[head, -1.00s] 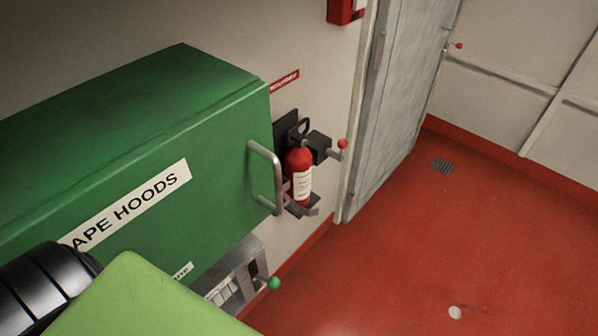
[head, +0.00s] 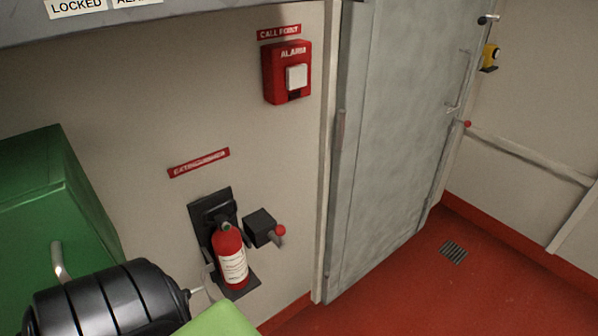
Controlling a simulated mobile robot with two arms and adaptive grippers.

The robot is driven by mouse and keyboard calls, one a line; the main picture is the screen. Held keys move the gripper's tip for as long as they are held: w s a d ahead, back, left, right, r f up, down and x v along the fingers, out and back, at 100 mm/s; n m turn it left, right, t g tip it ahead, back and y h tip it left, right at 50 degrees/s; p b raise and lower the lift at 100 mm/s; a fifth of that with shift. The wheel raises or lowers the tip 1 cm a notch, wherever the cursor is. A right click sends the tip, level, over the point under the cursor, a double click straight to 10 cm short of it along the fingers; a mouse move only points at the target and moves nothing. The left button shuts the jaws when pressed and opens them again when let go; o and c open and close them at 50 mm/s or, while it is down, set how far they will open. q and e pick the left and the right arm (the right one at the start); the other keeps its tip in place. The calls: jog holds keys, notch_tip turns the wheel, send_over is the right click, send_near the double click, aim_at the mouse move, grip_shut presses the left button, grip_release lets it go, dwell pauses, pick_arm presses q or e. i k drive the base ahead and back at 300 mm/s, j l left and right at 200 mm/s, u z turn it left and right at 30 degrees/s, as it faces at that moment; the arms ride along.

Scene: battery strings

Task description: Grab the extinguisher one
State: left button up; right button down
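The red fire extinguisher (head: 231,259) with a white label hangs upright in a black wall bracket (head: 209,217), under a red sign reading EXTINGUISHER (head: 199,163). A black box with a red-knobbed lever (head: 262,228) is beside it on the right. A black ribbed part and a light green part, which look like my own arm, fill the bottom left and come close to the extinguisher's lower left in the picture. No gripper fingers can be made out in the head view.
A green cabinet (head: 50,215) with a metal handle stands at the left. A red alarm call point (head: 287,73) is on the wall above. A grey door (head: 390,130) is to the right. The red floor (head: 400,290) has a drain grate (head: 453,252) and looks clear.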

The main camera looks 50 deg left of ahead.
aim_at(227, 242)
jog(key=i+l+u, duration=0.2)
jog(key=i, duration=0.3)
jog(key=i+l+u, duration=0.1)
jog(key=i+u, duration=0.15)
jog(key=i, duration=0.3)
jog(key=i+u, duration=0.2)
jog(key=u, duration=0.3)
jog(key=i+l+u, duration=0.1)
jog(key=u, duration=0.4)
jog(key=i+l+u, duration=0.15)
jog(key=u, duration=0.35)
jog(key=i+l+u, duration=0.2)
jog(key=u, duration=0.3)
